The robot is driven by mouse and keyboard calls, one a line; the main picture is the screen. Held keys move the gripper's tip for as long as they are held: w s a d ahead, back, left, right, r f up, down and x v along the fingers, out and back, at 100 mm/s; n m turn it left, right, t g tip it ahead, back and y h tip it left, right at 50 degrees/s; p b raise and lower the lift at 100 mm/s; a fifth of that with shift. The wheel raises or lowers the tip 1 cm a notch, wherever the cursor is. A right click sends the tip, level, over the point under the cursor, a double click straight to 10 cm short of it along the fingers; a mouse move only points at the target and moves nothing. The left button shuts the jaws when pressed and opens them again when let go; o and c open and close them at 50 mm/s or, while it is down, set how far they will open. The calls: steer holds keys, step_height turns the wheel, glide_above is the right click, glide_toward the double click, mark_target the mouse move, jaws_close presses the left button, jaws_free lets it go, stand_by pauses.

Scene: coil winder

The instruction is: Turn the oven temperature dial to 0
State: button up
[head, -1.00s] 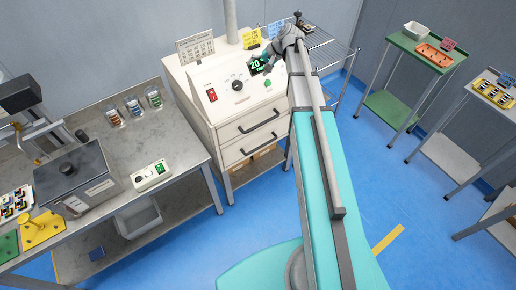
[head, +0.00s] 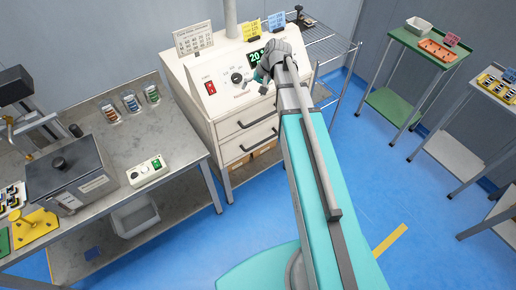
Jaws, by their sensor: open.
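The oven (head: 200,106) is a cream cabinet with a sloped control panel on top. Its round black temperature dial (head: 237,77) sits in the middle of the panel, with a scale around it. The pointer's exact setting is too small to read. A green-lit display (head: 255,56) above and right of the dial shows what looks like 20, partly covered by my gripper. My gripper (head: 259,83) is open and empty over the right part of the panel, just right of the dial. It appears apart from the dial.
A red switch (head: 210,88) is at the panel's left. A sign (head: 193,38) and yellow and blue cards stand along the oven's back. A steel bench (head: 120,165) with a lidded box stands left. A wire rack (head: 330,50) is right.

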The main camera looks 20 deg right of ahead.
steer(key=s+a+f+n+g+h+b, duration=0.1)
steer(key=s+f+b, duration=0.3)
steer(key=s, duration=0.4)
steer(key=s+a+f+n+h+b, duration=0.2)
steer(key=s+f+h+b, duration=0.1)
steer(key=s+f+b, duration=0.2)
steer(key=s+f, duration=0.2)
steer(key=s, duration=0.1)
steer(key=shift+s+a+f+n+g+h, duration=0.15)
steer(key=shift+s+f+n+g+h, duration=0.15)
steer(key=shift+s+g, duration=0.1)
steer(key=c, duration=0.4)
steer(key=shift+c, duration=0.4)
